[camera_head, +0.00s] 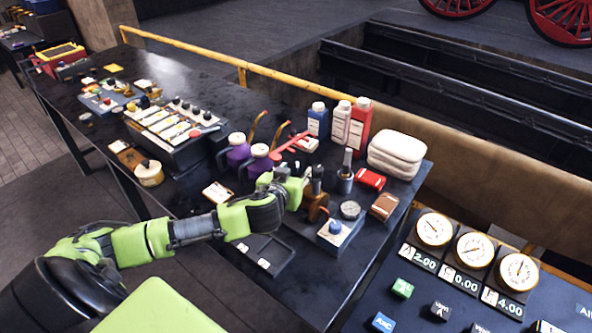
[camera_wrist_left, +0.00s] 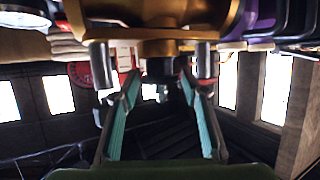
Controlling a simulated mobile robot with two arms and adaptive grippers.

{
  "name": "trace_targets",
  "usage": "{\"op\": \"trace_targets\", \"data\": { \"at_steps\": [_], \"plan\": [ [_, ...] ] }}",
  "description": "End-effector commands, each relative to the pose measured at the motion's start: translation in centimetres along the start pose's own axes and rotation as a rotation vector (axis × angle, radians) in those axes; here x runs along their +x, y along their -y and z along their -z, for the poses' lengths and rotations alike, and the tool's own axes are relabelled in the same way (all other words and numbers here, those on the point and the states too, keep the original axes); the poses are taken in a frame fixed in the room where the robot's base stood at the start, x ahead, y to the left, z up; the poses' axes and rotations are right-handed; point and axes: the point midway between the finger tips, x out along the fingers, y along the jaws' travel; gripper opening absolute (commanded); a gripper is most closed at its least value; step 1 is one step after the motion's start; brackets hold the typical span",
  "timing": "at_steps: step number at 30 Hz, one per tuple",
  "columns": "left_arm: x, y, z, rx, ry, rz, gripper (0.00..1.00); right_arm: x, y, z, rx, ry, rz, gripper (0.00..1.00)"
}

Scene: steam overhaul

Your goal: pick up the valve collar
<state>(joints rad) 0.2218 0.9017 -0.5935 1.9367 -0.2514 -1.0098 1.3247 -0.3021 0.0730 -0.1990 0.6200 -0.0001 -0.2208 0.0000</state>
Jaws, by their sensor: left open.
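My left gripper (camera_head: 297,188) reaches over the near right part of the dark bench. In the left wrist view my left gripper (camera_wrist_left: 160,90) shows two green fingers spread apart, with nothing clearly held between them. A copper-brown fitting (camera_head: 316,208) with a dark upright handle stands just right of the gripper; it may carry the valve collar, but I cannot tell the collar apart. A large bronze-gold part (camera_wrist_left: 155,20) fills the top of the left wrist view, close beyond the fingertips. Whether the fingers touch it is unclear. My right gripper is not in view.
Purple containers (camera_head: 238,152) stand left of the gripper. Bottles (camera_head: 341,122) and folded cloths (camera_head: 397,153) are behind it. A round gauge (camera_head: 350,210) and a blue-grey box (camera_head: 337,233) sit close at right. A dark tray (camera_head: 262,254) lies in front.

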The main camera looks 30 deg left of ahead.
Motion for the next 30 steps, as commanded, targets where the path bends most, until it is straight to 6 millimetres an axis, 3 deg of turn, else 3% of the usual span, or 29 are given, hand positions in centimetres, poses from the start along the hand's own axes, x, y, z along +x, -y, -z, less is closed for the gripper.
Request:
{"op": "trace_targets", "data": {
  "at_steps": [5,10,20,30],
  "plan": [
    [0.0,0.0,0.0,0.0,0.0,0.0,0.41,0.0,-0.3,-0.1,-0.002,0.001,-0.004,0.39],
    [0.0,0.0,-0.1,0.001,0.0,0.0,0.05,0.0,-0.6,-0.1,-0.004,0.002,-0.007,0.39],
    [-0.1,0.0,0.4,0.0,-0.003,-0.001,0.05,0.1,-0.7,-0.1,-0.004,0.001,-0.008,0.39],
    [-2.4,-0.1,6.0,-0.003,-0.007,-0.002,0.05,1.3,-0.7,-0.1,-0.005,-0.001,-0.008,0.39]
  ]
}}
